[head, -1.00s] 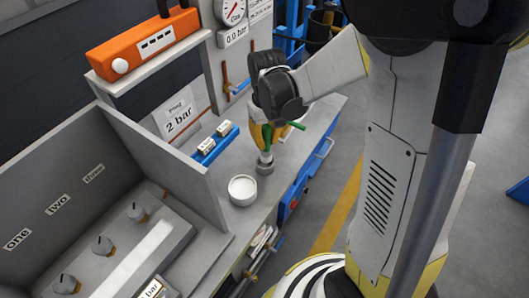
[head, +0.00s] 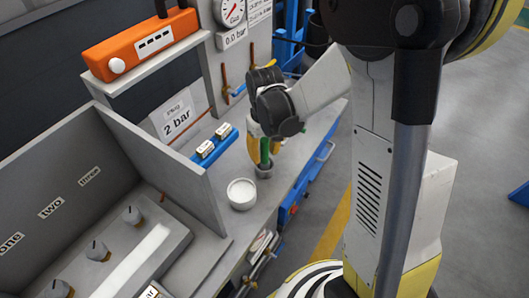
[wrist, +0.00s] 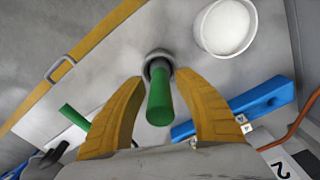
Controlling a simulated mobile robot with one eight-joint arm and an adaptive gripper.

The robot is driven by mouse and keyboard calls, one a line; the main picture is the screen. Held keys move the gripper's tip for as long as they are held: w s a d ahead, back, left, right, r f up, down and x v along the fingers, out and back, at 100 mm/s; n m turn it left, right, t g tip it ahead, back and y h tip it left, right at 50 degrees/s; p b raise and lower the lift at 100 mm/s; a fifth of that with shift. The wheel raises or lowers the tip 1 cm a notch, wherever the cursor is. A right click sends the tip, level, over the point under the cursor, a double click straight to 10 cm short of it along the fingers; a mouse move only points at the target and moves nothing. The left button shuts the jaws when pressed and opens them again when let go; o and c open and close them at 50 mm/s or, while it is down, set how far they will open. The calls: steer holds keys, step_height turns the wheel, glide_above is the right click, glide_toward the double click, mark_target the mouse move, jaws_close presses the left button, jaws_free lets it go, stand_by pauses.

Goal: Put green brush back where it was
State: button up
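The green brush (wrist: 160,98) stands upright on the bench, its far end in or against a round grey metal piece (wrist: 157,57); I cannot tell which, and no bristles show. In the head view the green handle (head: 265,152) shows below my gripper, above the same grey piece (head: 264,171). My gripper (wrist: 161,80) has its two yellow fingers on either side of the handle, with a visible gap on each side. The fingers appear open around it. In the head view my gripper (head: 264,146) points down at the bench.
A white bowl (head: 241,194) stands close beside the grey piece. A blue block (head: 214,146) with small labelled pieces lies behind it. Another green bar (wrist: 74,117) shows at left in the wrist view. A grey partition wall (head: 160,165) stands to the left.

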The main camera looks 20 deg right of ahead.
mark_target(265, 140)
step_height(265, 140, up, 11)
steer(key=p, duration=0.4)
steer(key=shift+r, duration=0.15)
steer(key=shift+s+r, duration=0.15)
steer(key=shift+r, duration=0.55)
steer(key=s+r+m+t, duration=0.2)
steer(key=s+r+t, duration=0.5)
steer(key=s, duration=0.5)
step_height(265, 140, up, 2)
steer(key=shift+s+m, duration=0.25)
steer(key=shift+m, duration=0.05)
